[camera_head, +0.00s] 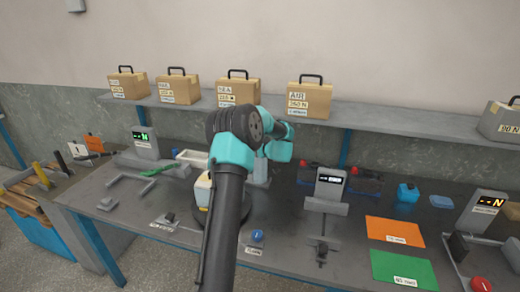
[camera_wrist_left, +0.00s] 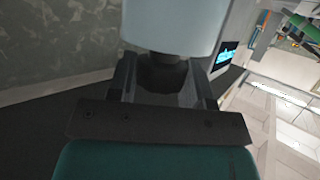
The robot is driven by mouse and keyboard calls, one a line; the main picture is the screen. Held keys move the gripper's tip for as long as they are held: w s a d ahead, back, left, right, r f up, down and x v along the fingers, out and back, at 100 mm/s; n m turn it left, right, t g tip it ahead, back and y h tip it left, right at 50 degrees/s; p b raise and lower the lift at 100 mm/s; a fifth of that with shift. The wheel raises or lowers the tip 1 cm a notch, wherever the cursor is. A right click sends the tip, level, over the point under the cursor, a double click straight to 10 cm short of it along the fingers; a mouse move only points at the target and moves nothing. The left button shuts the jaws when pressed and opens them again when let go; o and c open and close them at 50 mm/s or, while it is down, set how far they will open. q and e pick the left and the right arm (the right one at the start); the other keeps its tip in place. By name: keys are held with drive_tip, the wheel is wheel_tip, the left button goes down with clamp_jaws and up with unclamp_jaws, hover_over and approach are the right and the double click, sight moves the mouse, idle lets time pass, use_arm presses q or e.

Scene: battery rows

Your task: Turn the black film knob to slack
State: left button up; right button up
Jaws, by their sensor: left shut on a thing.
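In the left wrist view my left gripper (camera_wrist_left: 163,78) has its two dark fingers on either side of a dark round knob (camera_wrist_left: 162,72), shut on it. The knob sits against a pale grey-blue body (camera_wrist_left: 175,22) that fills the top of that view. In the head view my arm reaches in from the bottom middle, and its teal wrist hides the gripper and the knob. Part of a pale upright body (camera_head: 261,172) shows just beside the wrist. The knob's markings and turn angle cannot be read. My right gripper is not in view.
A small display (camera_wrist_left: 224,58) stands close to the right finger. The bench holds a grey display unit (camera_head: 328,188), a white and yellow container (camera_head: 203,188), an orange mat (camera_head: 394,232) and a green mat (camera_head: 402,268). Cardboard cases (camera_head: 310,99) stand on the shelf above.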

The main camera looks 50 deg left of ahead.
use_arm(q)
drive_tip(key=shift+n+g, duration=1.2)
drive_tip(key=shift+g, duration=0.2)
drive_tip(key=o, duration=0.9)
drive_tip(key=v, duration=1.7)
drive_tip(key=shift+w+d, duration=0.15)
drive_tip(key=shift+d, duration=0.15)
drive_tip(key=shift+f, duration=0.1)
